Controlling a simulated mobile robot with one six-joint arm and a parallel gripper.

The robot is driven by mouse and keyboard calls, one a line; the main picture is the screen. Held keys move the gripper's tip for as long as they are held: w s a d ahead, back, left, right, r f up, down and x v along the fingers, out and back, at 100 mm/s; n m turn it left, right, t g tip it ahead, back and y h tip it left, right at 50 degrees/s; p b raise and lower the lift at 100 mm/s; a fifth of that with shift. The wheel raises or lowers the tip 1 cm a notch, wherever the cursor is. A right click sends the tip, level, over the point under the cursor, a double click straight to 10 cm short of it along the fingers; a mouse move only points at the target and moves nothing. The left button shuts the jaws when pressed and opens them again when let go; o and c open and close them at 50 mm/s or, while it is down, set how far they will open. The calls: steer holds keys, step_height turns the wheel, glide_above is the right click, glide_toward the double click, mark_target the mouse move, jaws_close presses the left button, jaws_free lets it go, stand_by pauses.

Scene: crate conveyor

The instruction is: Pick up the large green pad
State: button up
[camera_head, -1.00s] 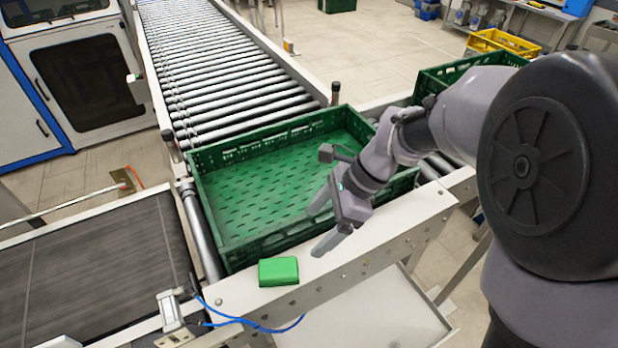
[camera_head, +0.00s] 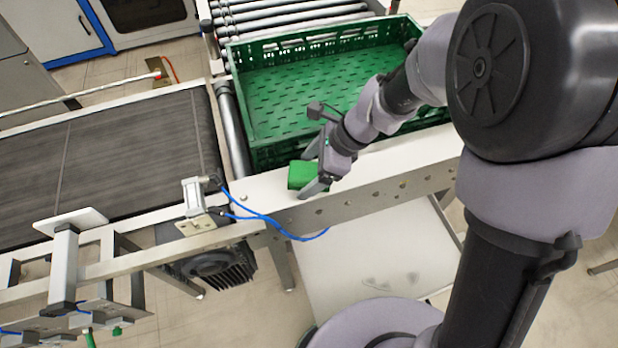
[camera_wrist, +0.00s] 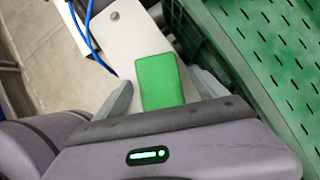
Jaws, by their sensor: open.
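The large green pad (camera_head: 301,174) is a bright green block lying on the white side rail of the conveyor, just in front of the crate. It also shows in the wrist view (camera_wrist: 160,82), between my two grey fingers. My gripper (camera_head: 311,170) is open at the pad, with one finger on each side. In the wrist view my gripper (camera_wrist: 163,92) has the left finger a little apart from the pad and the right finger close to its edge. I cannot tell whether the fingers touch it. One finger partly hides the pad in the head view.
A green crate (camera_head: 262,147) stands on the rollers right behind the rail. A dark belt (camera_head: 120,160) lies to the left. A sensor bracket (camera_head: 196,200) with a blue cable (camera_head: 262,217) sits on the rail left of the pad.

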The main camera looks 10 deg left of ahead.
mark_target(300, 170)
steer(key=shift+d+r, duration=0.1)
steer(key=shift+r, duration=0.05)
steer(key=shift+c, duration=0.6)
steer(key=c, duration=1.4)
steer(key=shift+r+p, duration=0.45)
steer(key=shift+r, duration=0.1)
steer(key=shift+c, duration=0.2)
step_height(300, 170, up, 2)
steer(key=shift+r+p, duration=0.25)
steer(key=shift+p, duration=0.5)
steer(key=s+d+b, duration=0.1)
steer(key=s+d, duration=0.3)
steer(key=s, duration=0.3)
steer(key=s+d+r+b, duration=0.1)
steer(key=s+d, duration=0.3)
steer(key=s, duration=0.2)
steer(key=shift+s+d+r+b, duration=0.15)
steer(key=shift+s+r+b, duration=0.1)
steer(key=shift+s+b, duration=0.15)
